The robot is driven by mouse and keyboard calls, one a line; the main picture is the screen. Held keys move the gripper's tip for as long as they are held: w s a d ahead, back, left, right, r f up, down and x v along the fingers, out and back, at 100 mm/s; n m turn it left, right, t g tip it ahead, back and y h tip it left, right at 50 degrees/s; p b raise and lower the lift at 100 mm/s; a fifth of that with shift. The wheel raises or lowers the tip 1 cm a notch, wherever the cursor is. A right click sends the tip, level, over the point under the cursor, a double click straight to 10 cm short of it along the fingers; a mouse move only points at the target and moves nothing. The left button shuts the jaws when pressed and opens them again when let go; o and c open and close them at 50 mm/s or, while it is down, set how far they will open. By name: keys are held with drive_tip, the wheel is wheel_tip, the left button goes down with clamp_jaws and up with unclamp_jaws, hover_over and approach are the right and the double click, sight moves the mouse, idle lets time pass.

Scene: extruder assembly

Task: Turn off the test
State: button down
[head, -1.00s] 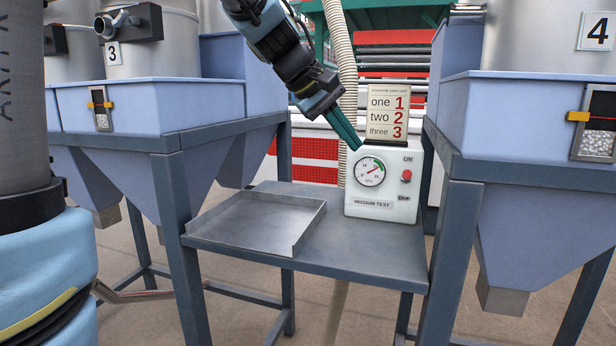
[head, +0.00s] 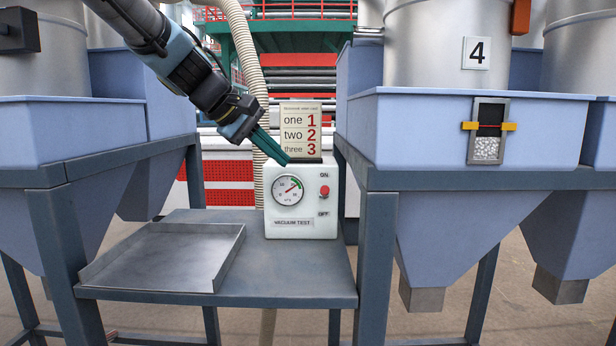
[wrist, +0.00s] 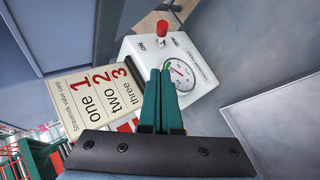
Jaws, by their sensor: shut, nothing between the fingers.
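The white vacuum test box (head: 301,229) stands on the grey table. Its front has a round gauge (head: 288,190) with the needle up toward the right, in or near the green band. A red switch (head: 324,191) sits between the ON label above and the OFF label below, nearer ON. My gripper (head: 283,160) is shut and empty, its green fingertips by the box's top left edge, left of the switch. In the wrist view the shut fingers (wrist: 165,72) overlap the box beside the gauge, and the red switch (wrist: 162,29) shows beyond them. Contact with the box cannot be told.
A valve card (head: 300,132) reading one, two, three stands at the box's top. An empty metal tray (head: 165,258) lies on the table to the left. Blue hoppers on frames flank the table; the right one (head: 420,135) is close. A ribbed hose (head: 250,70) hangs behind.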

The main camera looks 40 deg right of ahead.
sight(325, 193)
drive_tip(key=s+d+f+p, duration=0.1)
drive_tip(key=s+d+f, duration=0.2)
drive_tip(key=d+f, duration=0.2)
drive_tip(key=shift+d, duration=0.25)
drive_tip(key=shift+f+b, duration=0.25)
drive_tip(key=shift+b, duration=0.05)
drive_tip(key=shift+s+f+b, duration=0.1)
drive_tip(key=shift+s+b, duration=0.05)
drive_tip(key=shift+b, duration=0.65)
